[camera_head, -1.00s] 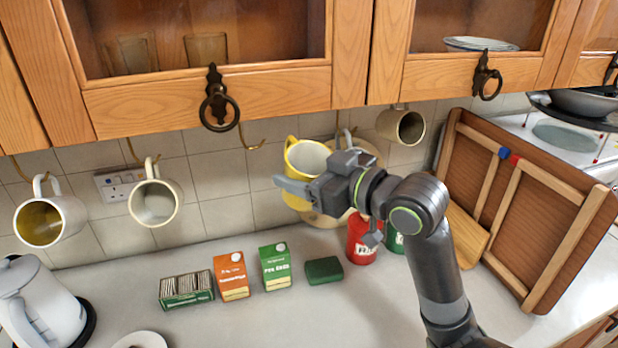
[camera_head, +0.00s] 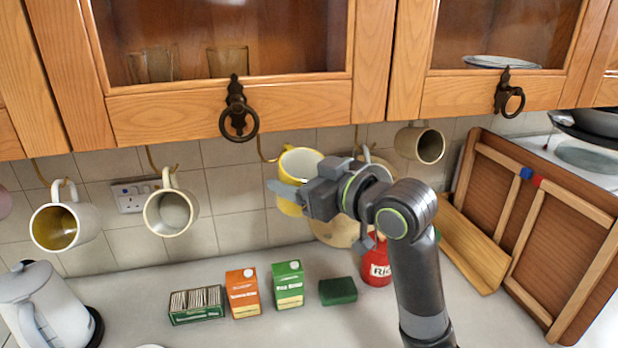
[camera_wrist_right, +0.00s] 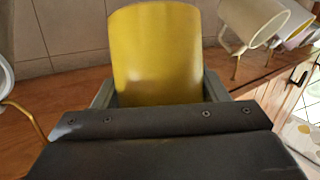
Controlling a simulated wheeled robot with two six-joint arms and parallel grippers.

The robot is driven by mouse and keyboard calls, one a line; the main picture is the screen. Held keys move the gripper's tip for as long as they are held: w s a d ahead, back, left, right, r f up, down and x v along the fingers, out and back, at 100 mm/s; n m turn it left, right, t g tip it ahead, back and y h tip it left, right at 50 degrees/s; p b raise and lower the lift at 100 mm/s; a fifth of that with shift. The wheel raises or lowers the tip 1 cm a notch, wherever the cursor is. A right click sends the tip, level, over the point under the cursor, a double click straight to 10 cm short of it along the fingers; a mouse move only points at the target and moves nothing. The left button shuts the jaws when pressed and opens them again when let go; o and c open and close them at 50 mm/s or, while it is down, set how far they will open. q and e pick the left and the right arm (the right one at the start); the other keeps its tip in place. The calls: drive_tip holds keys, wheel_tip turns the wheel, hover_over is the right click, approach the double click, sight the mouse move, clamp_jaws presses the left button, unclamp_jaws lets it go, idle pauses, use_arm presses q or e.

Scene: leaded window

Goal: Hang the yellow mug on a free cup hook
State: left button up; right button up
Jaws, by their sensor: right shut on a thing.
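The yellow mug (camera_head: 289,201), pale inside, is held under the cabinet with its open mouth towards the head camera. My right gripper (camera_head: 291,195) is shut on it; in the right wrist view the mug (camera_wrist_right: 156,55) sits between the fingers. Its handle cannot be made out. A bare brass cup hook (camera_head: 264,152) hangs just left of the mug's rim; whether they touch is unclear. Other hooks hold a mug with a yellow inside (camera_head: 77,226), a cream mug (camera_head: 170,212) and a beige mug (camera_head: 418,144). Another mug is partly hidden behind my right gripper. My left gripper is out of view.
The cabinet (camera_head: 225,116) with ring handles (camera_head: 239,122) is close above. A wooden rack (camera_head: 530,230) leans at right.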

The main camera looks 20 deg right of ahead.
sight(283, 205)
drive_tip(key=shift+a+f, duration=0.1)
drive_tip(key=shift+a, duration=0.7)
drive_tip(key=shift+a+f+b, duration=0.55)
drive_tip(key=shift+a+b, duration=0.1)
drive_tip(key=shift+b, duration=0.1)
drive_tip(key=o, duration=1.3)
drive_tip(key=shift+c, duration=0.2)
drive_tip(key=shift+f, duration=0.1)
